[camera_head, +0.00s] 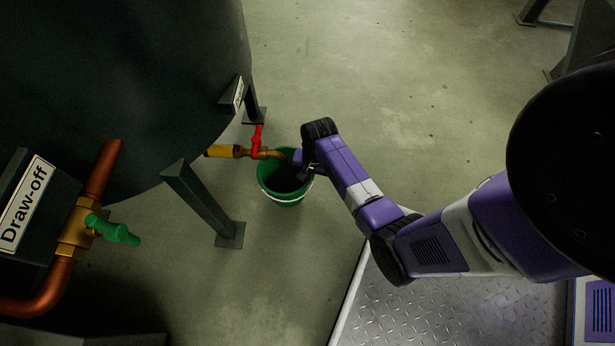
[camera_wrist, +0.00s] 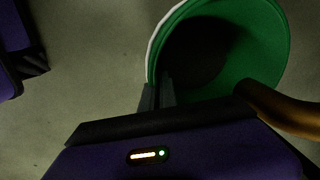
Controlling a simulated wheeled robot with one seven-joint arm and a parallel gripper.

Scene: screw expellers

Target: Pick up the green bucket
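The green bucket (camera_head: 286,200) stands under the copper outlet pipe beside the dark tank, with its mouth up and a dark inside. In the wrist view the bucket (camera_wrist: 262,72) fills the upper right. My gripper (camera_head: 308,171) reaches down over the bucket's right rim in the head view, and the wrist partly hides that side. In the wrist view my gripper (camera_wrist: 157,94) has its two fingers close together, one on each side of the bucket's wall at the rim. They look shut on it.
The outlet pipe (camera_head: 272,154) with a red valve handle (camera_head: 257,138) ends over the bucket. A tank leg (camera_head: 203,203) stands just left. The draw-off pipe with a green handle (camera_head: 113,230) is further left. Open floor (camera_head: 390,80) lies behind and right.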

